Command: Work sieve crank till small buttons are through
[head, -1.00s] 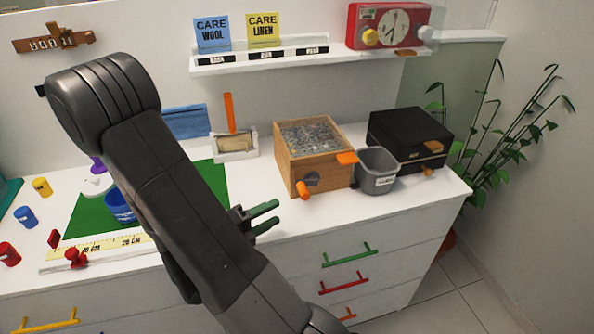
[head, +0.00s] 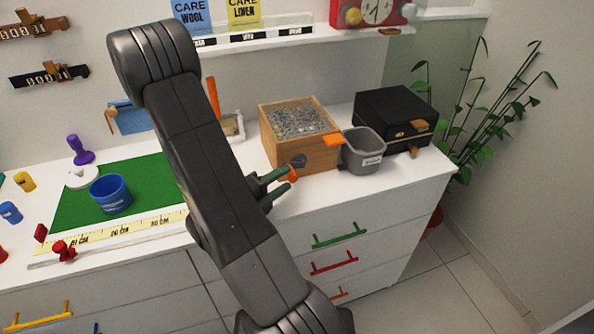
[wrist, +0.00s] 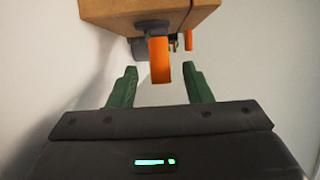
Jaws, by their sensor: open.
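The sieve is a wooden box (head: 312,157) on the white dresser top, filled to near the rim with small grey buttons (head: 298,119). Its orange crank handle (head: 292,174) sticks out low on the front, from a dark hub. An orange piece (head: 333,139) juts from the right side above the grey bin (head: 364,151). My gripper (head: 281,181) is open at the crank. In the wrist view the orange handle (wrist: 160,62) hangs between and just beyond the tips of the green fingers (wrist: 160,85). No contact shows. The inside below the buttons is hidden.
A black box (head: 395,118) stands right of the bin. A green mat (head: 140,175) with a blue cup (head: 110,194) lies left, with a yellow ruler (head: 125,230) along the front. My arm hides part of the dresser. Drawer handles (head: 340,236) protrude below.

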